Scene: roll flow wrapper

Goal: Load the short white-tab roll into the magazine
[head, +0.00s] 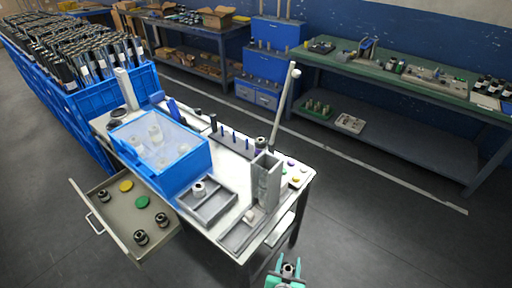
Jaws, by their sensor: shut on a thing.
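My gripper (287,279), with teal fingers, is at the bottom edge, in front of the table's near right corner. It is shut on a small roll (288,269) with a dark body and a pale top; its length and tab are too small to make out. The tall grey upright channel, which looks like the magazine (266,183), stands at the table's right end, beyond and above my gripper in the picture. My gripper is well apart from it. The inside of the channel is mostly hidden.
An open drawer (108,233) with several rolls and discs juts out left. The floor at right is clear.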

